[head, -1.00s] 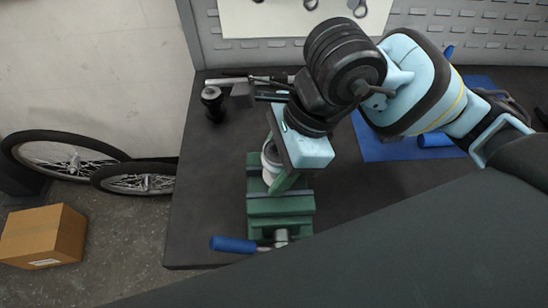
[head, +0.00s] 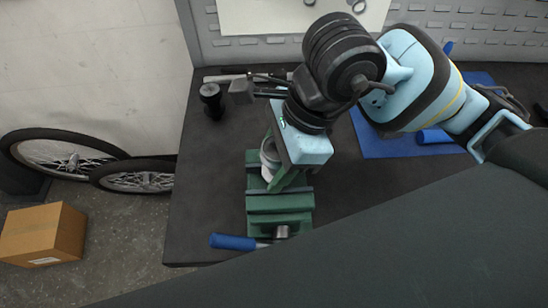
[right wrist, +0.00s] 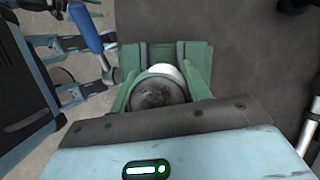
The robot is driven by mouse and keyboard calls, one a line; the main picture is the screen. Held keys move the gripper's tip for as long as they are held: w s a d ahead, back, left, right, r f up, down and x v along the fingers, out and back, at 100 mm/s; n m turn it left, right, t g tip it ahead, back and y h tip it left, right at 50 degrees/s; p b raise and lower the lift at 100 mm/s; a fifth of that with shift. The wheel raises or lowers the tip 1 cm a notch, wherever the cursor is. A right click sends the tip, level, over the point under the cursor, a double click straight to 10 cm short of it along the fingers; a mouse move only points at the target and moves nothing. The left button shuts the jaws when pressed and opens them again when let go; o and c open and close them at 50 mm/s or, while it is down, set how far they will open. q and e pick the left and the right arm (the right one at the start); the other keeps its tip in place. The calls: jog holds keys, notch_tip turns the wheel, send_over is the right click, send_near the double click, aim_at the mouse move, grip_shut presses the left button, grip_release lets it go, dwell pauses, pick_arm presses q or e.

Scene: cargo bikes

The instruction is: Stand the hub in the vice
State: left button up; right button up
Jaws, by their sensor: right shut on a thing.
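The green vice (head: 279,200) stands on the dark bench, with its blue-ended handle (head: 233,242) at the near side. My right gripper (head: 271,163) points down over the vice's far part. It is shut on the white hub (head: 267,151), which is partly hidden by the gripper body. In the right wrist view the hub (right wrist: 158,88) shows as a white ring with a dark round face, between the two green fingers. The vice (right wrist: 196,52) lies behind it. I cannot tell whether the hub touches the vice or sits between its jaws. My left gripper is not in view.
A small black cylinder (head: 210,97) and metal tools (head: 240,90) lie on the bench behind the vice. A blue mat (head: 385,145) lies to the right. Bicycle wheels (head: 65,155) and a cardboard box (head: 42,233) are on the floor left. The bench left of the vice is clear.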

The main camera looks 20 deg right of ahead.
jog(key=shift+f+b, duration=0.35)
jog(key=shift+f, duration=0.15)
dwell(0.6)
jog(key=o, duration=1.2)
jog(key=v, duration=0.7)
jog(key=shift+d+r, duration=0.15)
jog(key=shift+r, duration=0.25)
jog(key=shift+s, duration=0.1)
